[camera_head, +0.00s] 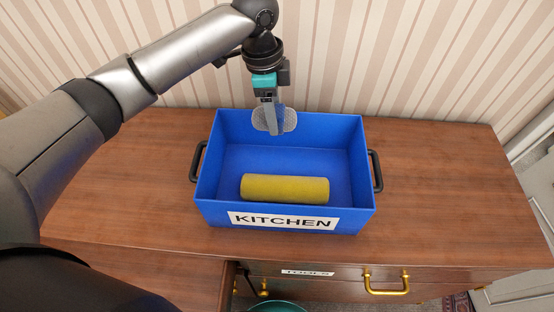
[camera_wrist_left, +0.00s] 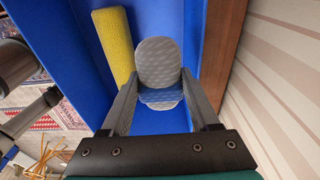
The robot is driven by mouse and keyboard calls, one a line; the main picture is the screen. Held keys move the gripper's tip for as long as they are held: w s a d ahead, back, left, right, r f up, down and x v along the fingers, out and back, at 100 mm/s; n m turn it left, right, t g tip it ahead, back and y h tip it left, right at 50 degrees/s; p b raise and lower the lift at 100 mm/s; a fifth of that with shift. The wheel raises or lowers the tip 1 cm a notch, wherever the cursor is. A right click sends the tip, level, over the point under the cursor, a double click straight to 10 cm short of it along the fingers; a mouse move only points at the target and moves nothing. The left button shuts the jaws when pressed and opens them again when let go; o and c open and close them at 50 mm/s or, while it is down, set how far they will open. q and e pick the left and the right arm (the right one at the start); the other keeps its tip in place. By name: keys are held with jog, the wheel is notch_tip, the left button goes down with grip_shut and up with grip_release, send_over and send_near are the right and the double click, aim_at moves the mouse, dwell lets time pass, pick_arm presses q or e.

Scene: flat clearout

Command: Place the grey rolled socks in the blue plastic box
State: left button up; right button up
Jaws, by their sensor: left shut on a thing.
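The blue plastic box (camera_head: 213,160) stands on the wooden dresser top with a KITCHEN label on its front. My left gripper (camera_head: 270,125) is over the back part of the box, pointing down. It is shut on the grey rolled socks (camera_head: 289,120), which show on both sides of the fingers. In the left wrist view the socks (camera_wrist_left: 158,58) sit between the two fingers (camera_wrist_left: 158,98), with the blue box (camera_wrist_left: 150,15) beneath. I cannot tell whether the socks touch the box. My right gripper is not in view.
A yellow cylinder (camera_head: 285,189) lies inside the box near its front wall. The dresser top (camera_head: 440,190) is clear on both sides of the box. The striped wall (camera_head: 400,60) rises close behind. A drawer labelled TOOLS (camera_head: 330,275) is below the front edge.

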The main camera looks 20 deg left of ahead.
pick_arm(q)
notch_tip(320, 180, down, 14)
jog(key=shift+f+b, duration=0.2)
jog(key=shift+b, duration=0.9)
jog(key=o, duration=1.4)
jog(key=shift+f, duration=0.1)
jog(key=r, duration=0.4)
jog(key=a+r+p, duration=0.1)
jog(key=r, duration=0.3)
jog(key=r+p, duration=0.1)
jog(key=r, duration=0.3)
jog(key=shift+s+a+r, duration=0.15)
jog(key=shift+a, duration=0.1)
